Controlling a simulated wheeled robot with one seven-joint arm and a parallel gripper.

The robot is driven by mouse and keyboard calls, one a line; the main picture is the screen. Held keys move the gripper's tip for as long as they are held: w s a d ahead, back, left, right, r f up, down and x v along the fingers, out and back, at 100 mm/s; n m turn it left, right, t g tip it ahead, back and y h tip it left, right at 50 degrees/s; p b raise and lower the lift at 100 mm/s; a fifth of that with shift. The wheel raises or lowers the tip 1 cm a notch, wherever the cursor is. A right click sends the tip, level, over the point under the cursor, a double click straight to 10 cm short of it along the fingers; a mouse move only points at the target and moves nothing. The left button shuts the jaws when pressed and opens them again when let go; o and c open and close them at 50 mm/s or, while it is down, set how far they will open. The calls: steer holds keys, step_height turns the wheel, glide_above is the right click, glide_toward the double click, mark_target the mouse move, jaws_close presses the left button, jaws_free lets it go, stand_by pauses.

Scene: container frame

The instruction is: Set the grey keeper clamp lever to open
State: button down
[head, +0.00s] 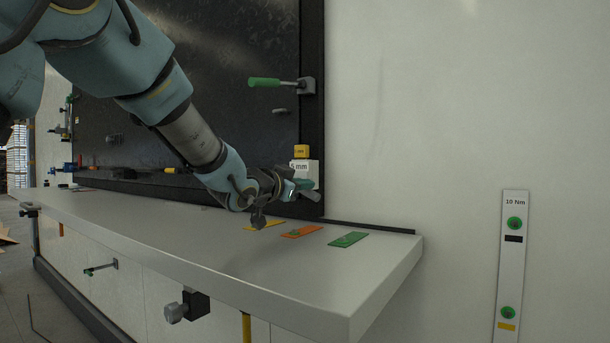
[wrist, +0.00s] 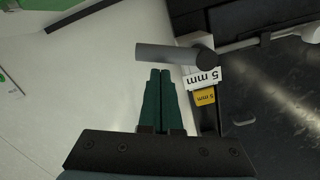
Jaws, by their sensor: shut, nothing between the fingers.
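The grey lever handle (wrist: 166,53) lies across the top middle of the wrist view, a plain cylinder pointing left from a dark pivot (wrist: 206,50). A pale rod runs right from the pivot along the dark panel. My gripper (wrist: 160,72) is shut and empty, its teal fingers together, with their tips just below the handle in that picture. I cannot tell whether they touch it. In the head view my gripper (head: 294,188) is at the panel's lower right corner, beside the grey handle (head: 310,195), which it partly hides.
White and yellow 5 mm tags (head: 302,151) are beside the lever. A green-handled lever (head: 264,82) is higher on the dark panel (head: 240,50). Yellow, orange and green plates (head: 348,240) lie on the white bench (head: 300,270). A grey knob (head: 176,312) sticks out below its front edge.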

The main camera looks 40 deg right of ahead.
steer(key=shift+f, duration=0.1)
stand_by(0.3)
steer(key=shift+f+m+b, duration=0.2)
steer(key=shift+m+b, duration=0.1)
steer(key=shift+b, duration=0.4)
